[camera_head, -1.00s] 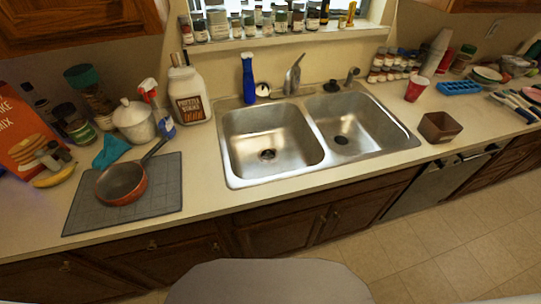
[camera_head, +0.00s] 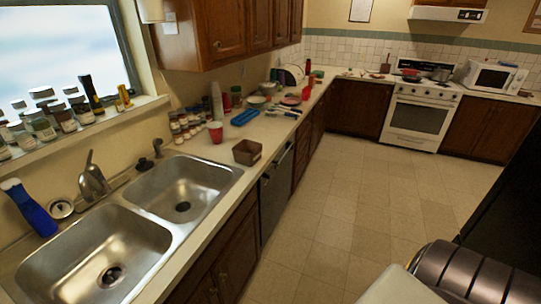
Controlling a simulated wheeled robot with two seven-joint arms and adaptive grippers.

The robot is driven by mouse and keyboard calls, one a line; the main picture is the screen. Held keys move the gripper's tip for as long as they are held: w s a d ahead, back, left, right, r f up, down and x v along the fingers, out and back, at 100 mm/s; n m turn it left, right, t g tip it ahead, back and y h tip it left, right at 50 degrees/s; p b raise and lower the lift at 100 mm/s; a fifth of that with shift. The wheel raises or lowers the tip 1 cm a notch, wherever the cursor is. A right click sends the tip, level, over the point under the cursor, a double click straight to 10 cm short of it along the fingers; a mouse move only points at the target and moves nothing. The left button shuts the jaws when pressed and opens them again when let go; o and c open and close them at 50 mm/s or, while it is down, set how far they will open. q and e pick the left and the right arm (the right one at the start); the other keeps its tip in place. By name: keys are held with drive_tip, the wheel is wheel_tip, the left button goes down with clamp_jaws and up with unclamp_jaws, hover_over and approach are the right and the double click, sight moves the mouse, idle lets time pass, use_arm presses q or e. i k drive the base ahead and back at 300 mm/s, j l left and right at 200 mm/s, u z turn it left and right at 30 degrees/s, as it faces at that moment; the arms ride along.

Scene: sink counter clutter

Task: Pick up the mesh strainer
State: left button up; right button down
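I cannot make out a mesh strainer for certain in the head view. A cluster of small items (camera_head: 290,92) lies on the far part of the counter, too small to tell apart; a strainer could be among them. Neither of my grippers is in view, so I cannot see whether they hold anything.
The double sink (camera_head: 180,192) is at the left, with a blue bottle (camera_head: 32,210) beside it. A red cup (camera_head: 215,132), brown square container (camera_head: 247,152) and blue tray (camera_head: 244,117) stand beyond it. The stove (camera_head: 420,112) and microwave (camera_head: 492,77) are at the back. The tiled floor (camera_head: 350,210) is clear.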

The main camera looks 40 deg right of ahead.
sight(114, 273)
drive_tip(key=z, duration=0.95)
drive_tip(key=u, duration=1.45)
drive_tip(key=l, duration=0.8)
drive_tip(key=i+z, duration=0.05)
